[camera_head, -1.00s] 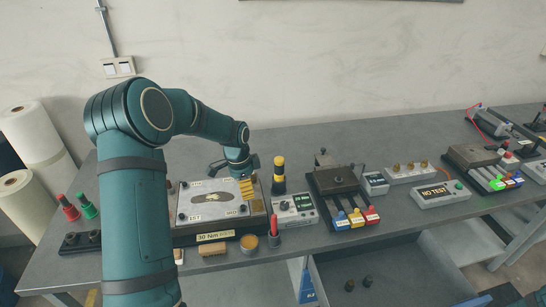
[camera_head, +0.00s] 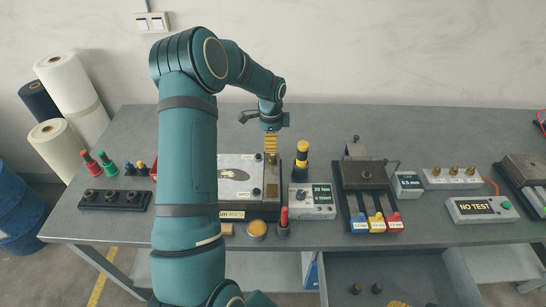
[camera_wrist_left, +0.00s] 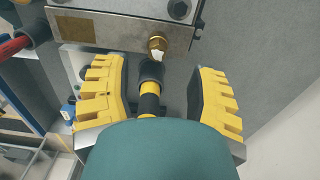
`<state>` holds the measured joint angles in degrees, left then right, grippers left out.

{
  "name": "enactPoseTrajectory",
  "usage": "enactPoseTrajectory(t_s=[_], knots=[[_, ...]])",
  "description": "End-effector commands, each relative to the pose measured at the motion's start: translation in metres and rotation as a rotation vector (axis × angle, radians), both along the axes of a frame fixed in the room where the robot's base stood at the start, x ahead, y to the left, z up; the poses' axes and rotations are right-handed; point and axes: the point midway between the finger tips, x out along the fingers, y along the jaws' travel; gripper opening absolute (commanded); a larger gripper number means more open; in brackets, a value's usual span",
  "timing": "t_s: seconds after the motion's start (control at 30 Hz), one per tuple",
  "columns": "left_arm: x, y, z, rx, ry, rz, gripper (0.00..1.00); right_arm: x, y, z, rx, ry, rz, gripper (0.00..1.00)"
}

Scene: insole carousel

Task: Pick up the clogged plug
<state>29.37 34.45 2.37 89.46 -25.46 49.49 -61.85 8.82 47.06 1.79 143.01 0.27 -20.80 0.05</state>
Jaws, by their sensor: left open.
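A brass plug (camera_wrist_left: 157,43) with a pale patch on its end shows in the left wrist view, at the edge of a metal block (camera_wrist_left: 115,30). I cannot tell whether it is the clogged plug. My left gripper (camera_head: 270,143) is at the back right corner of the mould plate (camera_head: 238,185) in the head view. Its yellow fingers show wide apart and empty in the left wrist view (camera_wrist_left: 158,98). A black-and-yellow post (camera_head: 302,160) stands right of the gripper; it appears between the fingers in the wrist view (camera_wrist_left: 150,95), with no visible contact. My right gripper is out of view.
A grey control box (camera_head: 312,200) and a dark fixture (camera_head: 365,178) with coloured tabs stand to the right. A white rack (camera_head: 453,180) holds brass plugs. A red-topped tool (camera_head: 284,222) and a round dish (camera_head: 257,229) are in front. The table behind is clear.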

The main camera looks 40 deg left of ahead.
Motion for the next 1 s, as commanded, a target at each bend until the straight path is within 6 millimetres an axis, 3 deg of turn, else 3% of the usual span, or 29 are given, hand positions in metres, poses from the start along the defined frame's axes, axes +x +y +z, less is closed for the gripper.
enactPoseTrajectory(t_s=[0.27,0.53,0.87,0.9,1.0], knots=[[0.0,-0.002,-0.021,-0.001,0.002,0.0,0.58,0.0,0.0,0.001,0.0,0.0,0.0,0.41],[0.001,-0.006,-0.057,-0.001,-0.001,0.0,0.58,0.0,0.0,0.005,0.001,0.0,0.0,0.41],[0.001,-0.005,-0.064,0.001,-0.002,0.001,0.58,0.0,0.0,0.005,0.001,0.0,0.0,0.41],[0.001,-0.005,-0.064,0.001,-0.002,0.001,0.53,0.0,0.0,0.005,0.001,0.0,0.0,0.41],[0.001,-0.005,-0.064,0.001,-0.002,0.001,0.18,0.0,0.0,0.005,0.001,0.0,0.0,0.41]])
